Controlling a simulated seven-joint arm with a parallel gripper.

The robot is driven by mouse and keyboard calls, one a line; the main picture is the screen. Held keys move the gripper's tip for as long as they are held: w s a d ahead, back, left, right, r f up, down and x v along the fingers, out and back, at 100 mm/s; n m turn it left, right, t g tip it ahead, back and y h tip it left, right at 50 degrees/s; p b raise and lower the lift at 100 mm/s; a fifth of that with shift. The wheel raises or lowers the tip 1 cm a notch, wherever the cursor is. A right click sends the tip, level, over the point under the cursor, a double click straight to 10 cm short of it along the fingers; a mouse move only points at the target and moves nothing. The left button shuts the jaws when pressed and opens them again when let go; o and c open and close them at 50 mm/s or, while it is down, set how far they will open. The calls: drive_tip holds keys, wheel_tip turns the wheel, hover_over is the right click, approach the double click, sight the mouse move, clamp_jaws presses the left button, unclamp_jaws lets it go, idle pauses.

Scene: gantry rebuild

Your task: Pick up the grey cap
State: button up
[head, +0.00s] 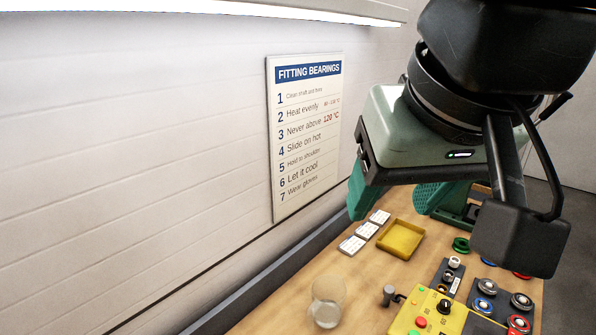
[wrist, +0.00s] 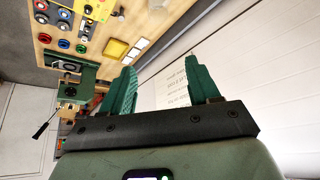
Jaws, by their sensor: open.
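My gripper (head: 392,212) is open, with two green fingers spread apart. It is above the far part of the bench, well away from the grey piece. In the wrist view my gripper (wrist: 160,65) shows nothing between its fingers but the wall and sign far behind.
A yellow tray (head: 400,239) and white cards (head: 366,231) lie below the gripper. A clear glass (head: 327,301) stands at the front left. The yellow control box (head: 428,314), a green ring (head: 461,244) and several bearings crowd the right. A wall borders the bench's left.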

sight(387, 293)
drive_tip(key=w+a+r+t+y, duration=0.2)
drive_tip(key=w+a+r+t, duration=0.1)
drive_tip(key=w, duration=0.4)
drive_tip(key=w+a+r+t+y, duration=0.2)
drive_tip(key=w+a+t, duration=0.1)
drive_tip(key=w, duration=0.4)
drive_tip(key=w+d+r+m+t+h, duration=0.1)
drive_tip(key=w+d+m+t+h, duration=0.2)
drive_tip(key=w+d+m+h, duration=0.45)
drive_tip(key=s+d+f+m+g+h, duration=0.2)
drive_tip(key=d+f+m+g+h, duration=0.1)
drive_tip(key=d+f+g+h, duration=0.35)
wheel_tip(387, 293, down, 42)
drive_tip(key=r, duration=0.1)
drive_tip(key=shift+t, duration=0.35)
drive_tip(key=x, duration=0.6)
drive_tip(key=shift+s+d+f, duration=0.15)
drive_tip(key=shift+d+f, duration=0.15)
drive_tip(key=shift+d, duration=0.2)
drive_tip(key=shift+x, duration=3)
drive_tip(key=shift+c, duration=0.4)
drive_tip(key=shift+a, duration=0.1)
drive_tip(key=c, duration=1)
